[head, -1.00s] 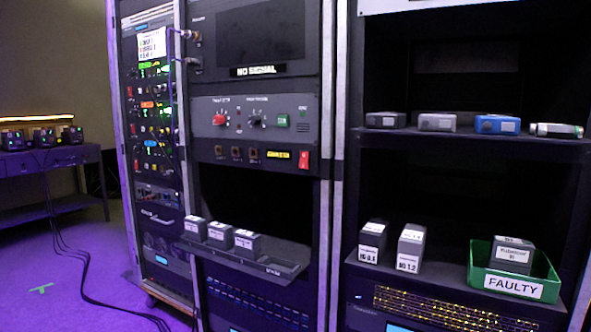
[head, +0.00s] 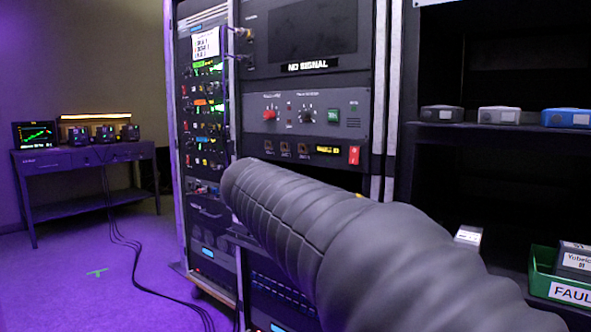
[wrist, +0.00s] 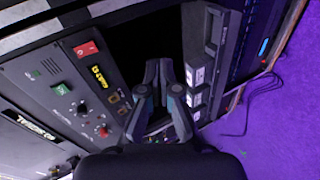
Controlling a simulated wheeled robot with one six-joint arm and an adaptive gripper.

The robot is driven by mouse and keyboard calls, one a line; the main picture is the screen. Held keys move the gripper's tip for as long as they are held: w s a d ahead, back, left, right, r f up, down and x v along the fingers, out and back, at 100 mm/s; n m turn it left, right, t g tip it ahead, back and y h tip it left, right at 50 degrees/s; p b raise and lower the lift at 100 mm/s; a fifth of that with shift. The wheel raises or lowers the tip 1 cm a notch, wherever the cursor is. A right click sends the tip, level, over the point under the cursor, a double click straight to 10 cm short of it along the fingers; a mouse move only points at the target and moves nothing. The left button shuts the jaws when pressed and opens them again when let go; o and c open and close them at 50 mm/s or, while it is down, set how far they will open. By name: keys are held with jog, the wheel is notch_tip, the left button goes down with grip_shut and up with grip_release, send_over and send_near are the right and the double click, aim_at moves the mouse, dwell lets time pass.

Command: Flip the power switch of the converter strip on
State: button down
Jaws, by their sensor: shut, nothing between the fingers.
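In the wrist view the picture is turned, and the red switch (wrist: 86,48) shows at upper left, next to the yellow label (wrist: 98,77). I cannot tell which way the rocker is tilted. My gripper (wrist: 158,64) is shut and empty in the wrist view, to the right of the switch and apart from it. In the head view my arm hides the gripper.
Red and black knobs and a green button (head: 333,116) sit above the strip. A shelf with several labelled boxes (wrist: 195,76) lies right of the gripper in the wrist view. A green bin (head: 541,272) stands on the right rack shelf. Cables lie on the purple floor at left.

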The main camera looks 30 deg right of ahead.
aim_at(354, 164)
jog(key=w+d+r+h, duration=0.4)
jog(key=w+r, duration=0.1)
jog(key=r, duration=0.3)
jog(key=shift+w+n, duration=0.15)
jog(key=shift+n, duration=0.15)
jog(key=p+x, duration=0.1)
jog(key=x, duration=1.3)
jog(key=shift+a, duration=0.1)
